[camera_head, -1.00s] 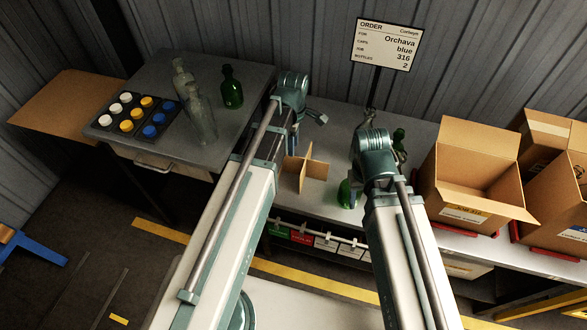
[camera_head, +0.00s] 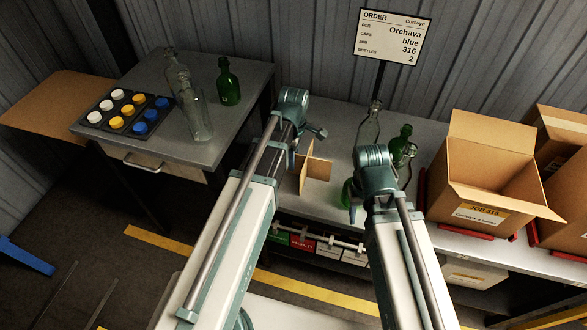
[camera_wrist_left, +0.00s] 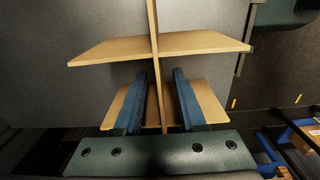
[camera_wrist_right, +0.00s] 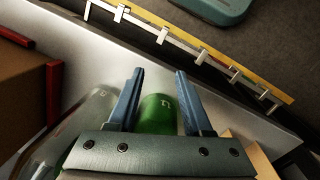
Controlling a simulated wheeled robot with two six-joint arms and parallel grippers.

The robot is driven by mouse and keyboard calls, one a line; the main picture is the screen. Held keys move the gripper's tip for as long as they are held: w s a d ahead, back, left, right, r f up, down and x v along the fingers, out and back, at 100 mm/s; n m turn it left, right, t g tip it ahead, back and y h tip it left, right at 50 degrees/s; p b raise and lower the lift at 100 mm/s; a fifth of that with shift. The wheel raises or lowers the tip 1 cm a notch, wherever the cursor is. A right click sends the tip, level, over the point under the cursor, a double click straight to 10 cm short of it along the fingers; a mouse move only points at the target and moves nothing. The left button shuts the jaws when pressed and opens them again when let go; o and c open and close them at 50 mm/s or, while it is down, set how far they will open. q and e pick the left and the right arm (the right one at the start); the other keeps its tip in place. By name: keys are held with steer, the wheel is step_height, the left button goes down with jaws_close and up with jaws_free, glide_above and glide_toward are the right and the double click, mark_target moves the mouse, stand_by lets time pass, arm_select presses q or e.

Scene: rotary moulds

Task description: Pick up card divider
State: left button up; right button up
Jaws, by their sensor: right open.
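The card divider (camera_head: 317,172) is a tan cross of interlocking panels standing on the grey bench, partly hidden by my left arm in the head view. In the left wrist view its panels (camera_wrist_left: 160,47) fill the middle. My left gripper (camera_wrist_left: 160,73) is open, with one panel between its fingers and a gap on each side. My right gripper (camera_wrist_right: 160,71) is open. A green bottle (camera_wrist_right: 158,112) shows between its fingers in the right wrist view; I cannot tell if they touch it. In the head view my right wrist hides most of this bottle.
A clear bottle (camera_head: 369,124) and another green bottle (camera_head: 401,146) stand behind my right wrist. An open carton (camera_head: 487,170) is at right. The left table holds a cap tray (camera_head: 127,113), clear bottles (camera_head: 196,117) and a green bottle (camera_head: 228,84). An order sign (camera_head: 394,37) stands behind.

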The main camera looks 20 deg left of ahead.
arm_select(q)
step_height(320, 180, down, 2)
steer(key=shift+f+b, duration=0.1)
steer(key=shift+b, duration=0.45)
steer(key=shift+c, duration=0.2)
jaws_close()
stand_by(0.8)
